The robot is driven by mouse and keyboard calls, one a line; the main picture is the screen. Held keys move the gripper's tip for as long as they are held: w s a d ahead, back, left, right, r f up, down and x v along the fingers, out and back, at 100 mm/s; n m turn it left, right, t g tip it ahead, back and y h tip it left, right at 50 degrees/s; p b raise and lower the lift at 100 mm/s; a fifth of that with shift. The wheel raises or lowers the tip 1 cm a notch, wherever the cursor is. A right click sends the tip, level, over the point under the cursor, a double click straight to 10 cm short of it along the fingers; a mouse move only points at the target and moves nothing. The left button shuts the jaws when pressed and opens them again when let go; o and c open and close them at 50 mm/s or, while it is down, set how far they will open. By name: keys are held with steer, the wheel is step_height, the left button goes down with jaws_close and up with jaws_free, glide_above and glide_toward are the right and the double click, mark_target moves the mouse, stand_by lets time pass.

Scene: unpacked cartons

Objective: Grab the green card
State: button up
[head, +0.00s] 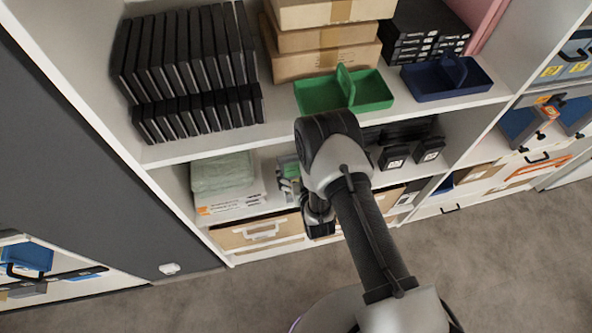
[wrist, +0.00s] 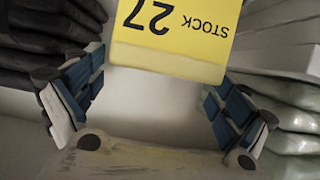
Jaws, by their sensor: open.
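No clearly green card shows in either view. In the wrist view a yellow card (wrist: 180,30) reads STOCK 27, upside down, with a pale strip along its lower edge. My gripper (wrist: 155,85) is open, its blue-padded fingers spread to either side below the card. The card appears between or just beyond the fingertips; I cannot tell whether they touch it. In the head view my gripper (head: 319,226) is low by the lower shelf, mostly hidden by my arm. A small greenish thing (head: 291,169) is in a bin beside my arm, too small to identify.
Dark soft stacks (wrist: 40,50) and grey-green folded stacks (wrist: 275,100) flank the fingers closely. On the upper shelf are a green tray (head: 375,90), a blue tray (head: 470,85), cartons (head: 325,65) and black binders (head: 185,60). The floor (head: 510,240) at right is clear.

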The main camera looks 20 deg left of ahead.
mark_target(297, 165)
steer(key=x, duration=0.3)
steer(key=shift+w+a+f+b, duration=0.15)
steer(key=shift+w+f+b, duration=0.1)
steer(key=shift+b, duration=0.1)
steer(key=shift+r, duration=0.1)
steer(key=shift+s, duration=0.1)
steer(key=c, duration=1.1)
